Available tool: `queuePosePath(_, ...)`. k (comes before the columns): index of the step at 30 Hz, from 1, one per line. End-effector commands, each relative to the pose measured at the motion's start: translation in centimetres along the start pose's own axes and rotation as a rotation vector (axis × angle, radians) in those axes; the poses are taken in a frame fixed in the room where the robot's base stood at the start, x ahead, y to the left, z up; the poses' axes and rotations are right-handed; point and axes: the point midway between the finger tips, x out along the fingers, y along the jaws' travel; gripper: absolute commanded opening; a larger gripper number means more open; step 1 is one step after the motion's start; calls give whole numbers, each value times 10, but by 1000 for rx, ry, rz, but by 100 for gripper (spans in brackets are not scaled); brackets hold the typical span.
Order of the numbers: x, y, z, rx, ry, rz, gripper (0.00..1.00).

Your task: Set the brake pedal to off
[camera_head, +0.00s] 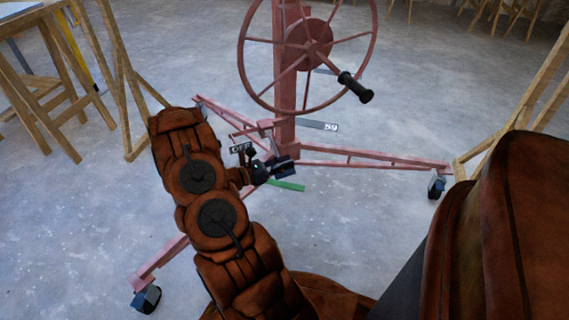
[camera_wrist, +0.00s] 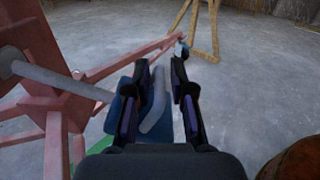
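The red panel lift's base and mast (camera_head: 288,100) stand ahead of me.
A red handwheel (camera_head: 308,45) with a black handle (camera_head: 355,87) is above. Red legs with casters (camera_head: 436,186) spread over the floor. Wooden trestles stand left (camera_head: 45,90) and right (camera_head: 530,95). Open floor lies between.

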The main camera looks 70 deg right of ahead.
Motion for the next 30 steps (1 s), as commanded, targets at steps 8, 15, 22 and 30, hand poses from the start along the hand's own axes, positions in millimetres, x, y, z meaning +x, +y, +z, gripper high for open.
queuePosePath(8,0,0,0,-1,0,-1,0)
queuePosePath(15,1,0,0,0,0,-2,0)
queuePosePath(22,2,-1,0,0,0,-3,0)
queuePosePath(30,-1,0,8,-28,-2,4,0)
